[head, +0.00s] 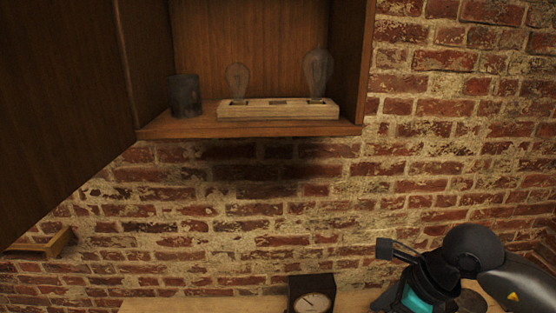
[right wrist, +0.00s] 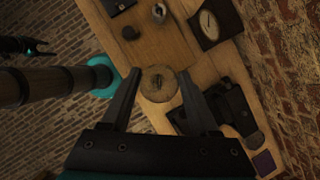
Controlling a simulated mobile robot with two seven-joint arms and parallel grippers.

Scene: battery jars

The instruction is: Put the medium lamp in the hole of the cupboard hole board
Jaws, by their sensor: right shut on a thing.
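The cupboard hole board (head: 255,112) is a pale wooden block on the cupboard floor. A smaller clear bulb (head: 237,80) stands at its left end and a larger bulb (head: 318,70) at its right end. A dark slot (head: 277,101) between them is empty. In the right wrist view my right gripper (right wrist: 158,90) is shut on a round tan thing (right wrist: 158,83), seen end-on above the table; I cannot tell whether it is the medium lamp. In the head view the right gripper's fingers are not visible. My left gripper (right wrist: 40,46) seems to show small at the left edge; its jaws are unclear.
A dark jar (head: 185,95) stands left of the board. The open cupboard door (head: 55,90) fills the left. Below, the wooden table (head: 190,306) carries a dial meter (head: 312,296), also in the wrist view (right wrist: 208,25), a dark device (right wrist: 232,105) and small items.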

